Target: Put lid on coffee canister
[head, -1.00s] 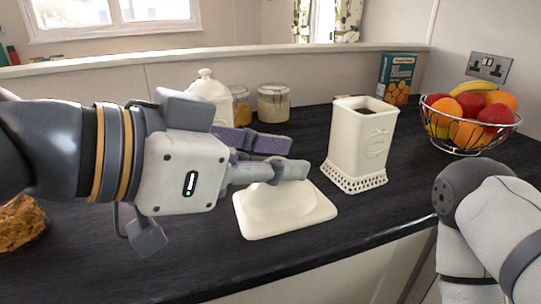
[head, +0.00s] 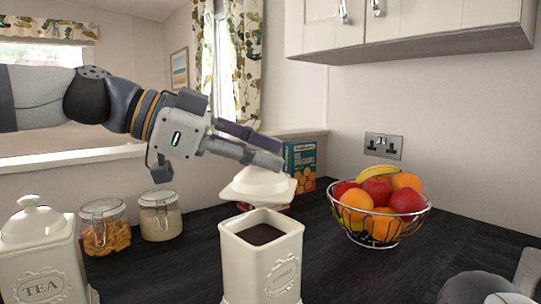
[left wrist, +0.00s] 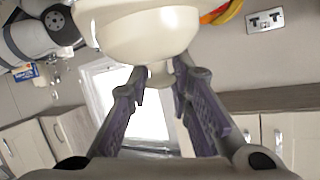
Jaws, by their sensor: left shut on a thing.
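The open cream coffee canister (head: 262,265) stands upright on the dark counter, and its dark contents show through the square top. My left gripper (head: 262,152) is shut on the knob of the cream lid (head: 258,187). The lid hangs roughly level, clear of the counter, and appears just above and behind the canister's rim in the head view. In the left wrist view the lid (left wrist: 150,30) fills the top, with its knob (left wrist: 160,73) between the fingertips. The canister is not visible there. My right arm shows at the head view's lower right, but its gripper is out of view.
A lidded tea canister (head: 42,260) and two glass jars (head: 104,228) (head: 160,215) stand to the left. A wire fruit bowl (head: 380,212) is at right, and a teal box (head: 300,160) stands behind the lid. Wall cupboards (head: 400,30) hang above.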

